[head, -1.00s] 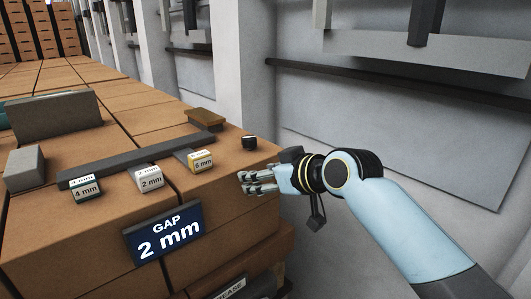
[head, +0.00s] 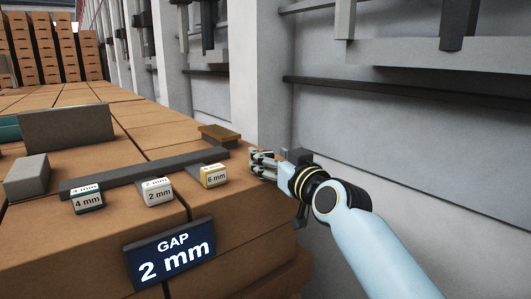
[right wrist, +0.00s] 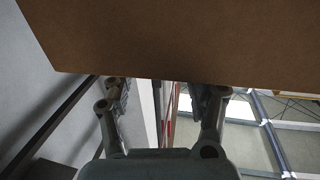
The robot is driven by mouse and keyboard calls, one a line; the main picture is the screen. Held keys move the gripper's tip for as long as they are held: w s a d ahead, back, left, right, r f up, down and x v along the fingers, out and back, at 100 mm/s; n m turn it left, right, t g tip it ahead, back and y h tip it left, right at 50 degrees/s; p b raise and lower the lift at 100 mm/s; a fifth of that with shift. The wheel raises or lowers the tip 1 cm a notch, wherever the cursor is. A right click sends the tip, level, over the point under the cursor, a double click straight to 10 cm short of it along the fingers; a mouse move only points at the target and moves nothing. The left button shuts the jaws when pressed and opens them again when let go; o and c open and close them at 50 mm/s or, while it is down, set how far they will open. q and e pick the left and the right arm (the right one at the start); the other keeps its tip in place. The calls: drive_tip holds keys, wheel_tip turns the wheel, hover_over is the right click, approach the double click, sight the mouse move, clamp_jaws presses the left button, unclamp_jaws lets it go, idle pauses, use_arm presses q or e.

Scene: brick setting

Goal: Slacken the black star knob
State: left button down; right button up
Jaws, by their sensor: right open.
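My right gripper (head: 254,163) is at the right end of the brown brick stack, close to its top edge. In the right wrist view its two fingers (right wrist: 166,92) are spread apart with nothing seen between them. A brown brick face fills the top of that view. The black star knob does not show now. In the earlier head view a small black piece stood near the stack's right corner; my gripper now covers about that spot. I cannot tell whether it touches it. My left gripper is not in view.
A dark bar (head: 130,173) lies across the brick top. In front stand blocks marked 4 mm (head: 88,199), 2 mm (head: 156,191) and 6 mm (head: 213,176). A blue GAP 2 mm sign (head: 171,254) is on the front. A grey wall (head: 400,130) is close on the right.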

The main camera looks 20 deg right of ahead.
sight(265, 151)
drive_tip(key=shift+w+a, duration=0.15)
drive_tip(key=shift+w, duration=0.65)
drive_tip(key=shift+w+a, duration=0.15)
drive_tip(key=shift+w, duration=0.65)
drive_tip(key=shift+c, duration=0.3)
clamp_jaws()
drive_tip(key=shift+w+f, duration=0.1)
drive_tip(key=shift+f, duration=0.05)
drive_tip(key=shift+f, duration=0.15)
